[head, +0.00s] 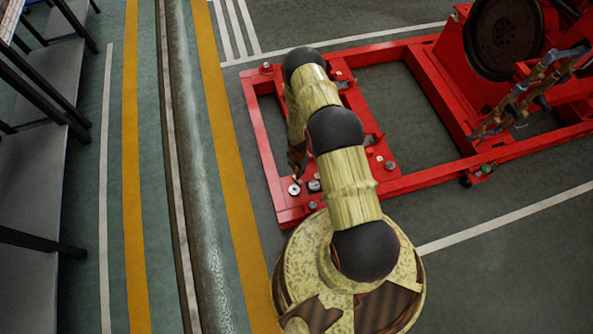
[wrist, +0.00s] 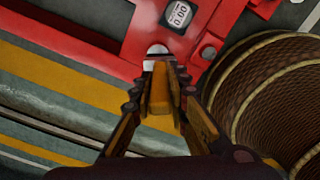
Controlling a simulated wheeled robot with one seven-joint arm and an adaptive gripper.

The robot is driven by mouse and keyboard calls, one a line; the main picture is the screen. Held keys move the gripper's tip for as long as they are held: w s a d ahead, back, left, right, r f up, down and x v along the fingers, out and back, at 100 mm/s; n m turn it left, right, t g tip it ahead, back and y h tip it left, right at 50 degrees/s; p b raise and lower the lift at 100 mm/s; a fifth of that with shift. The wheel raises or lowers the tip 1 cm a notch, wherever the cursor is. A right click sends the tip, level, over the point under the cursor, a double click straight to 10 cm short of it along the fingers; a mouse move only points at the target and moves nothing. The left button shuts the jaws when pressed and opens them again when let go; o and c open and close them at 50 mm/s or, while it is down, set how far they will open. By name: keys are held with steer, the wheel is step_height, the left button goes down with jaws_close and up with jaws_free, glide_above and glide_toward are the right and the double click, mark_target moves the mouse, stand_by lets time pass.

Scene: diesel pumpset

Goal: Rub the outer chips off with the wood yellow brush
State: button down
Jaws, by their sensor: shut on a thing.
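My gripper (wrist: 160,80) is shut on the wood yellow brush (wrist: 162,100), whose yellow-brown block shows between the fingers in the wrist view. In the head view my gripper (head: 297,178) hangs low over the front left corner of the red frame (head: 262,135), and the brush cannot be made out there. A small white round piece (head: 294,189) sits on the frame by the fingertips. A white patch (wrist: 156,54) shows just beyond the fingertips in the wrist view; I cannot tell whether the brush touches it. I cannot make out any chips clearly.
The pumpset's dark round wheel (head: 505,35) stands at the upper right. Grey shelving (head: 35,190) lines the left. The striped floor between is clear.

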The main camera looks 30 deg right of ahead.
mark_target(294, 178)
steer(key=n, duration=0.3)
steer(key=shift+w, duration=0.35)
steer(key=shift+f, duration=0.15)
step_height(294, 178, down, 6)
steer(key=b, duration=0.5)
steer(key=shift+f+b, duration=0.75)
steer(key=shift+f, duration=0.1)
stand_by(0.9)
steer(key=shift+w+a, duration=0.1)
steer(key=shift+a, duration=0.1)
steer(key=shift+w+a+r, duration=0.1)
steer(key=shift+a+r, duration=0.05)
steer(key=shift+a, duration=0.25)
steer(key=shift+s+a+b, duration=0.2)
steer(key=shift+a+b, duration=0.55)
steer(key=shift+a, duration=0.4)
steer(key=shift+d, duration=0.1)
